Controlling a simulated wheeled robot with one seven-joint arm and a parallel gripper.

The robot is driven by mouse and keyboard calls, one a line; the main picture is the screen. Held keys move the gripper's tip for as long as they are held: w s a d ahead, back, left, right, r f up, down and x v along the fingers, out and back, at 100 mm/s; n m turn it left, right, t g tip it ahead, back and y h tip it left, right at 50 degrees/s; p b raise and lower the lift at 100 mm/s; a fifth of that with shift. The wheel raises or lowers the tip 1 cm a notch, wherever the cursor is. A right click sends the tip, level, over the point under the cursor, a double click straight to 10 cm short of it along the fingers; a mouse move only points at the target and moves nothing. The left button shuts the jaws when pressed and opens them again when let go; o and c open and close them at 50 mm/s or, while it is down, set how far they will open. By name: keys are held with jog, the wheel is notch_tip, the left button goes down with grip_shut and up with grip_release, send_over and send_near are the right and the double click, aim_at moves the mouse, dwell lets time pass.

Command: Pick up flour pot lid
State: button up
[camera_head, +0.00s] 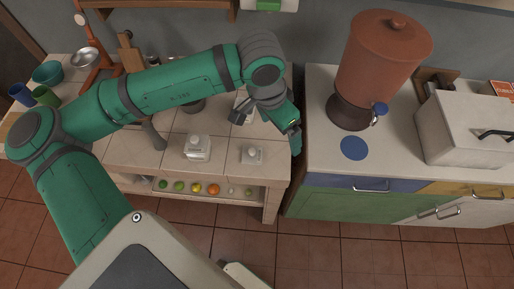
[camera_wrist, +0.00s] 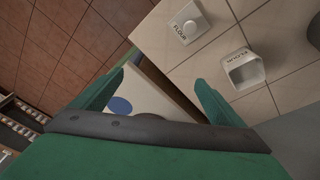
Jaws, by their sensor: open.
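The flour pot lid (camera_head: 252,155) is small, square and white with a round knob. It lies on the tiled counter near its front right corner. In the wrist view the lid (camera_wrist: 187,23) is at the top, with the word FLOUR beside it. The open white flour pot (camera_wrist: 243,69) stands apart from it; in the head view my arm partly hides the pot (camera_head: 241,104). My gripper (camera_head: 294,140) points down at the counter's right edge, right of the lid. In the wrist view its fingers (camera_wrist: 160,86) are spread, with nothing between them.
A larger white lidded pot (camera_head: 197,150) stands left of the lid. A second counter (camera_head: 322,150) across a narrow gap holds a clay dispenser (camera_head: 383,58) and a white box (camera_head: 466,125). Fruit sits on a shelf (camera_head: 222,190) below. Tiles around the lid are clear.

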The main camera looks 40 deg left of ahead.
jog(key=n+g+y, duration=0.1)
jog(key=g+y, duration=0.1)
send_over(252, 151)
jog(key=shift+f, duration=5.55)
jog(key=c, duration=1.2)
